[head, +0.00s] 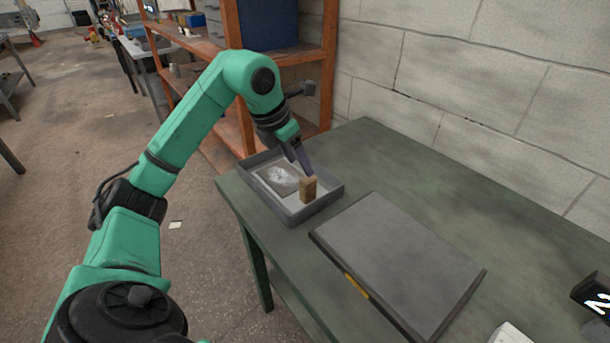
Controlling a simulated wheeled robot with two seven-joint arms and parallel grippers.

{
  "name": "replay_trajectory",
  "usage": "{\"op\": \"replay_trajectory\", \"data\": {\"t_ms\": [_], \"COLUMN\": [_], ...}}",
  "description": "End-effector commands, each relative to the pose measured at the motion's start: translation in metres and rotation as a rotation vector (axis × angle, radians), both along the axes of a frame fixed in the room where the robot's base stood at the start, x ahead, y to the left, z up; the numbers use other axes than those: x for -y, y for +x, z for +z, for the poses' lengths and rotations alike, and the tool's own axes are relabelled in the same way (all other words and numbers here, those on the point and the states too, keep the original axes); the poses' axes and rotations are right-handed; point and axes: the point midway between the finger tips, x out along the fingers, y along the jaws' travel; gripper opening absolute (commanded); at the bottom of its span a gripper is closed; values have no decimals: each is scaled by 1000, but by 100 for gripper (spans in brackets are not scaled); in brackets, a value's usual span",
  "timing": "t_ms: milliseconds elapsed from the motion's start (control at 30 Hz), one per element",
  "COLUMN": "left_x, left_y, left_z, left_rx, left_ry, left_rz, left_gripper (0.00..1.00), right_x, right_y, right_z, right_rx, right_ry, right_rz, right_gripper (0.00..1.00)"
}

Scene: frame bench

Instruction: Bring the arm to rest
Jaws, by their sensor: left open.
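My left arm comes in from the left and bends down over the grey tray (293,213) at the left end of the green bench. My left gripper (303,166) is open, with its fingers pointing down over the tray. A small brown wooden block (308,189) stands upright in the tray, just below the fingertips. I cannot tell whether the fingers touch it. A flat dark piece with a pale, shiny patch (277,179) lies in the tray to the left of the block. My right gripper is not in view.
A flat grey slab (398,262) with a yellow label lies on the green bench (500,235) right of the tray. A dark object (592,293) and a white one (511,333) sit at the lower right. An orange shelf (328,65) and a block wall (480,85) stand behind.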

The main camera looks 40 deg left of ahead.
Motion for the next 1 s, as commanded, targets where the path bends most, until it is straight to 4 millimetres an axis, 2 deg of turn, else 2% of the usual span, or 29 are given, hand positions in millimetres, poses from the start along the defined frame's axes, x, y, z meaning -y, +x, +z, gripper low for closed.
{"op": "replay_trajectory", "data": {"t_ms": [100,567,667,867,1000], "left_x": [-1,-1,-1,-1,-1], "left_y": [-3,-3,-3,-2,-3], "left_z": [6,6,18,65,83], "left_rx": [-2,-1,-1,-1,-2], "left_ry": [1,0,0,0,1], "left_rz": [0,0,0,0,0], "left_gripper": [65,65,65,65,65], "right_x": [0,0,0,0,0], "right_y": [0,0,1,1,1], "right_z": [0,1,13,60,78], "right_rx": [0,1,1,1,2], "right_ry": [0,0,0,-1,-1], "right_rz": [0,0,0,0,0], "right_gripper": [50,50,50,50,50]}}
